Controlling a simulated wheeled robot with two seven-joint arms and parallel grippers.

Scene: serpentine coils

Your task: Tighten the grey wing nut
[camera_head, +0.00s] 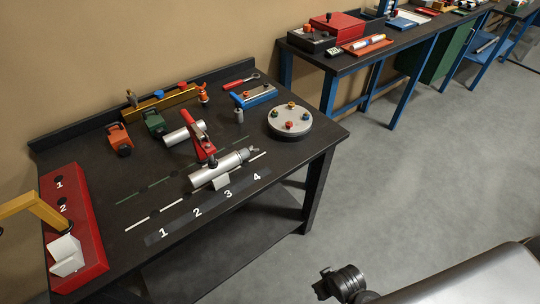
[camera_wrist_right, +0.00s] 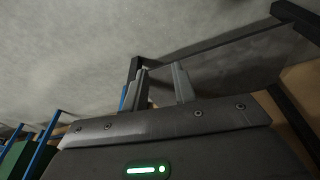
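A small grey wing nut (camera_head: 254,150) shows at the right end of a silver cylinder (camera_head: 218,170). The cylinder lies on the black workbench (camera_head: 130,205) near its front, with a red clamp lever (camera_head: 201,140) standing over it. The wing nut is too small to tell its fit. My right gripper (camera_head: 323,285) is in front of the bench, low and well apart from the wing nut. In the right wrist view the right gripper (camera_wrist_right: 160,78) has its two fingers spread with nothing between them.
A grey disc with coloured knobs (camera_head: 290,134) stands right of the wing nut. A red board (camera_head: 85,245) with a white block lies at the left. Orange and green blocks, a yellow bar (camera_head: 160,103) and a blue block sit at the back. The floor right of the bench is clear.

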